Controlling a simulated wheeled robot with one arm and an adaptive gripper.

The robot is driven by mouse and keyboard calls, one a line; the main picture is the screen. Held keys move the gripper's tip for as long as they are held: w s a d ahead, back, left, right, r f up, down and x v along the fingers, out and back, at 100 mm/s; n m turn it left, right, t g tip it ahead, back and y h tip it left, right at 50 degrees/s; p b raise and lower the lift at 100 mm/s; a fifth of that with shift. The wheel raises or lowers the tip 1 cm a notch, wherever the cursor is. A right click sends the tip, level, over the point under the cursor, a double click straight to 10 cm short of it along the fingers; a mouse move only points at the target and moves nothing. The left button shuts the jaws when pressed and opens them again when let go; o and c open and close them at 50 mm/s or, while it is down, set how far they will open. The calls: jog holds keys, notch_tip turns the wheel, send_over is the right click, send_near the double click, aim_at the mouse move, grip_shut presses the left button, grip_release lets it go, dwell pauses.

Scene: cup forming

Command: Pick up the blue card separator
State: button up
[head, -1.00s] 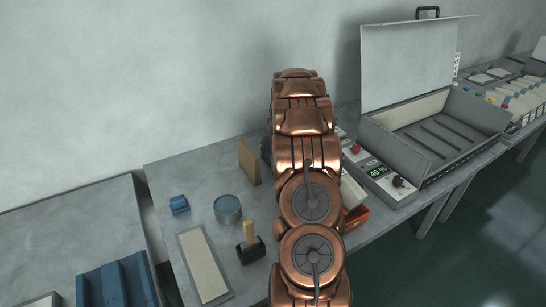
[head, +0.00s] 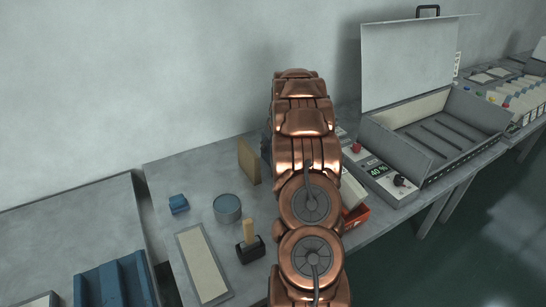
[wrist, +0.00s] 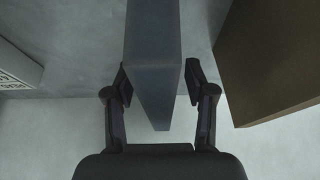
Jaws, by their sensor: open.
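The blue card separator (wrist: 152,35) shows in the wrist view as a flat, blue-grey upright slab seen along its narrow edge. My gripper (wrist: 156,84) is open, with one finger on each side of the slab. A gap shows at the right finger; the left finger is very near the slab, and I cannot tell if it touches. In the head view my copper arm hides the gripper and most or all of the separator.
A brown block (wrist: 270,60) stands close right of my right finger; it also shows in the head view (head: 249,161). A blue tin (head: 227,209), small blue block (head: 178,204), wooden-handled tool (head: 249,244) and framed panel (head: 203,265) lie left of my arm. An open grey case (head: 425,140) stands right.

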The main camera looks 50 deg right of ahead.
jog(key=shift+c, duration=0.2)
grip_shut()
jog(key=shift+r, duration=0.15)
dwell(0.3)
